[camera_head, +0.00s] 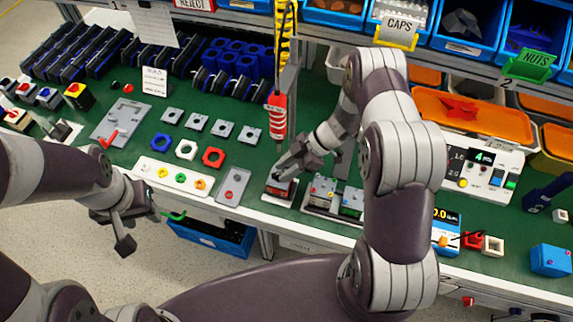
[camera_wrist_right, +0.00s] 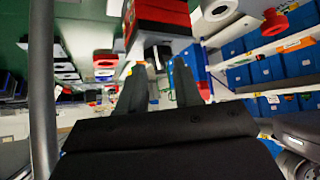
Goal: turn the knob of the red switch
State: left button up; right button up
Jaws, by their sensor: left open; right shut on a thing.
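The red switch (camera_head: 279,190) is a small box on the green bench, near its front edge at the middle of the head view. In the right wrist view the red switch (camera_wrist_right: 160,14) is at the top, with its pale grey knob (camera_wrist_right: 157,52) pointing toward my gripper. My right gripper (camera_head: 287,173) reaches over the switch. In the wrist view its fingers (camera_wrist_right: 158,72) are on either side of the knob, shut on it. The gripper partly hides the knob in the head view. My left gripper (camera_head: 146,229) is open and empty, in front of the bench at left.
A panel with several coloured buttons (camera_head: 173,176) and a grey plate (camera_head: 233,186) lie left of the switch. A mounted module (camera_head: 322,190) stands close on its right. A red screwdriver (camera_head: 277,117) hangs behind my right gripper. A blue bin (camera_head: 213,236) is below the bench.

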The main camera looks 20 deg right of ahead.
jog(key=shift+w+n+g, duration=0.25)
jog(key=shift+n+g, duration=0.65)
jog(key=shift+n, duration=0.2)
jog(key=shift+a+n+g+b, duration=0.1)
jog(key=shift+n+g+b, duration=0.35)
jog(key=shift+n, duration=0.25)
grip_shut()
jog(key=shift+g, duration=0.25)
jog(key=o, duration=0.7)
grip_release()
jog(key=shift+c, duration=0.2)
jog(key=shift+a, duration=0.1)
jog(key=b+v, duration=0.3)
jog(key=v, duration=0.9)
jog(key=shift+r, duration=0.4)
